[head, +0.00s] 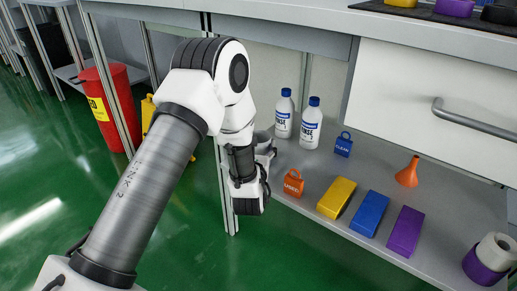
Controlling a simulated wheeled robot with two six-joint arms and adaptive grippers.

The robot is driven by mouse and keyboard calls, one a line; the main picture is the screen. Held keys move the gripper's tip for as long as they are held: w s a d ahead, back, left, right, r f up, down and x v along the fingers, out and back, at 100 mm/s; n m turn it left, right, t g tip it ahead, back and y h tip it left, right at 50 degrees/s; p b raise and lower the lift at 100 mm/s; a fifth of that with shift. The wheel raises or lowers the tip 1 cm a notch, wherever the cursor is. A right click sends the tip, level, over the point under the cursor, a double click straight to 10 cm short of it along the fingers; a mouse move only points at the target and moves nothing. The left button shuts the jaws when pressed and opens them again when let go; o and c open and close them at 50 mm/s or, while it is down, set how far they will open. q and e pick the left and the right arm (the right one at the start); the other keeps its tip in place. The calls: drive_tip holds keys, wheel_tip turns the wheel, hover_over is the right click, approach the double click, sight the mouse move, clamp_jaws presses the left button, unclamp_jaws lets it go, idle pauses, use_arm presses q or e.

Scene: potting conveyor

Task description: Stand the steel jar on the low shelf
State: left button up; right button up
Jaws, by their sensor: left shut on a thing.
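My left arm reaches in from the left, and my left gripper (267,158) is at the left end of the low shelf (320,169). The gripper is shut on a grey metallic thing, seemingly the steel jar (263,139). Only a small part of the jar shows behind the gripper and wrist. I cannot tell whether its base touches the shelf or hangs above it. My right gripper is not in view.
A shelf post (228,205) is near the gripper.

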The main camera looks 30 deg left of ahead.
use_arm(q)
drive_tip(key=o, duration=1.3)
drive_tip(key=shift+f, duration=0.1)
drive_tip(key=shift+s+d+r, duration=0.15)
drive_tip(key=shift+s+r, duration=0.05)
drive_tip(key=p+v, duration=0.3)
drive_tip(key=v, duration=0.8)
drive_tip(key=shift+s+d+p, duration=0.15)
drive_tip(key=shift+s+p, duration=0.1)
drive_tip(key=shift+p, duration=0.05)
